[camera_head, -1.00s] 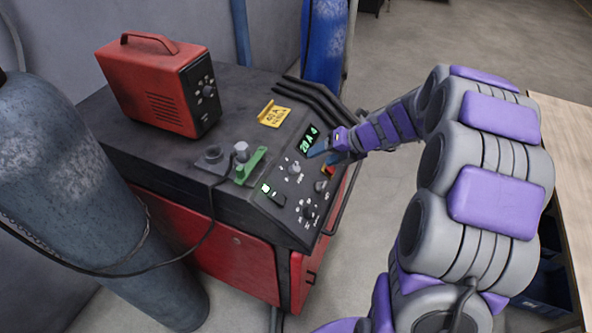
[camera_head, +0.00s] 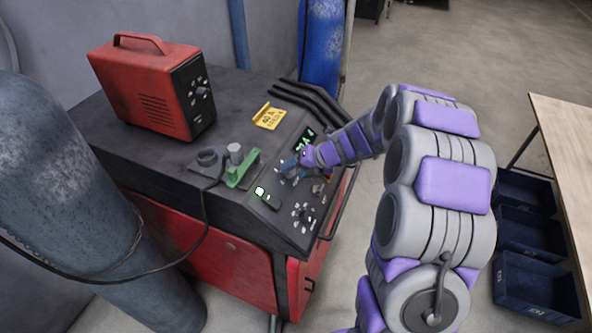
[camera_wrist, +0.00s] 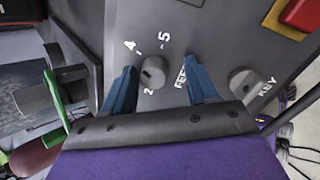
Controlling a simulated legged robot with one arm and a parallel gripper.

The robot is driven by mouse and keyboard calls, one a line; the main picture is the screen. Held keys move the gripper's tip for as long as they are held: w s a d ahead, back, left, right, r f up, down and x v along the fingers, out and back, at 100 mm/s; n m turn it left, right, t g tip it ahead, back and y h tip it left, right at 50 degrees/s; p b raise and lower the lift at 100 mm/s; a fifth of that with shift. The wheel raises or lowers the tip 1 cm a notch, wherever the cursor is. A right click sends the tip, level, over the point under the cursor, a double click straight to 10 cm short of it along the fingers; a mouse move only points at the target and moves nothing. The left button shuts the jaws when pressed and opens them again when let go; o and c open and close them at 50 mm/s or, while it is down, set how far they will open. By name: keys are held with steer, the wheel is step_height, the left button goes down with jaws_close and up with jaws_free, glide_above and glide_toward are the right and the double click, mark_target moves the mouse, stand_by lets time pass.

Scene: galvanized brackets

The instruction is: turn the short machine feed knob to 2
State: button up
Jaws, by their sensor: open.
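The grey round feed knob (camera_wrist: 153,72) is on the dark sloped panel (camera_wrist: 215,30) in the wrist view, beside the word FEED. The numbers 2, 4 and 5 are printed around it. I cannot tell clearly which number it points at. My gripper (camera_wrist: 163,69) is open, with one blue finger on each side of the knob and visible gaps between. In the head view my gripper (camera_head: 291,165) is over the middle of the black-topped machine's panel (camera_head: 284,222) and hides the feed knob there.
A KEY knob (camera_wrist: 243,81) and a red button (camera_wrist: 301,12) on yellow are right of my gripper. A green bracket (camera_head: 243,170) stands left of the panel. A red unit (camera_head: 150,90) sits on top. A gas cylinder (camera_head: 75,180) stands at left.

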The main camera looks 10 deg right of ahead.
steer(key=shift+c, duration=0.9)
steer(key=shift+a, duration=0.5)
steer(key=c, duration=0.4)
steer(key=shift+d, duration=0.15)
steer(key=c, duration=0.5)
steer(key=shift+o, duration=0.2)
steer(key=shift+r, duration=0.15)
